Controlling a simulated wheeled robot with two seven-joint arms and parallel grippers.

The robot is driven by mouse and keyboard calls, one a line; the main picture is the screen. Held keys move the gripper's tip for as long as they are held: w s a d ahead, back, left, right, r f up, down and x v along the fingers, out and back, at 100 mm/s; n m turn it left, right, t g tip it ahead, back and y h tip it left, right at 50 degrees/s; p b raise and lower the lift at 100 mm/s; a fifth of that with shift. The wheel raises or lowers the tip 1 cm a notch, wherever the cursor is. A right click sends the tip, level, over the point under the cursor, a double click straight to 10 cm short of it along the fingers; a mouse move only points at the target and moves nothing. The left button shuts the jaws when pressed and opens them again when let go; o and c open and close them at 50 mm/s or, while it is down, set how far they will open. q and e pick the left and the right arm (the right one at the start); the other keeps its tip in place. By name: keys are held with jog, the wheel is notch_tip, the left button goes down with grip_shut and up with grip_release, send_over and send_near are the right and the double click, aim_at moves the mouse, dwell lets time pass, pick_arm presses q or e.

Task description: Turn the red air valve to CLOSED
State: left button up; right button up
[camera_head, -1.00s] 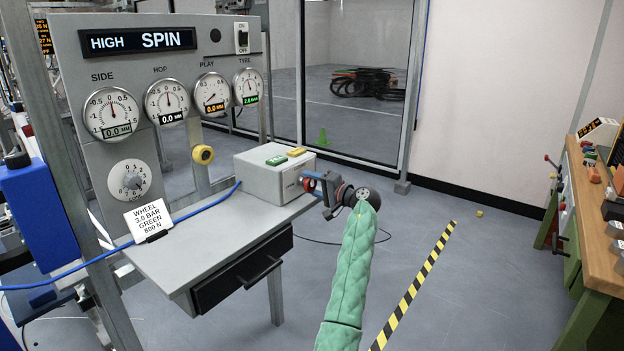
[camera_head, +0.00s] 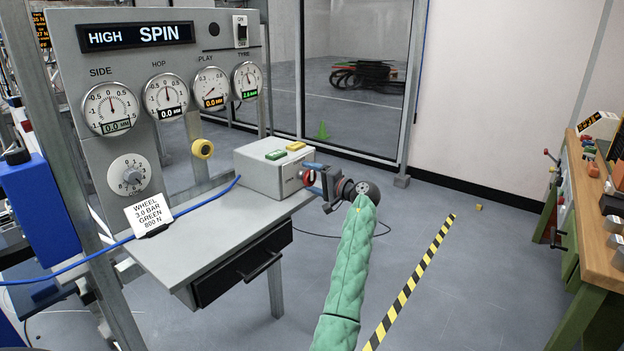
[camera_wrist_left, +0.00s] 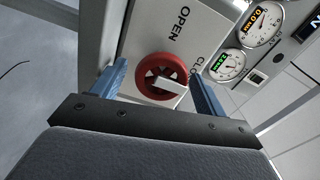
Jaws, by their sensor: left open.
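The red air valve (camera_wrist_left: 151,68) is a round red knob on the end face of a grey box (camera_head: 259,178). A pale bar (camera_wrist_left: 170,88) lies across it, pointing toward the lower right in the left wrist view. The word OPEN is above it; the word starting CLO, to its right, is partly hidden by a finger. My left gripper (camera_head: 314,179) is open, its blue fingers on either side of the knob in the left wrist view (camera_wrist_left: 158,72). Whether they touch it I cannot tell. In the head view the gripper partly hides the valve. My right gripper is not in view.
The box stands on a grey bench (camera_head: 185,232) with a drawer. Green and yellow buttons (camera_head: 286,151) are on its top. A gauge panel (camera_head: 130,68) stands behind. A wooden workbench (camera_head: 597,220) is at the right. Floor between is mostly clear.

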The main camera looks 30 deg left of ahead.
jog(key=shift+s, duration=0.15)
pick_arm(q)
jog(key=shift+d, duration=0.45)
jog(key=d, duration=0.7)
jog(key=shift+s+b, duration=0.3)
jog(key=shift+b, duration=0.15)
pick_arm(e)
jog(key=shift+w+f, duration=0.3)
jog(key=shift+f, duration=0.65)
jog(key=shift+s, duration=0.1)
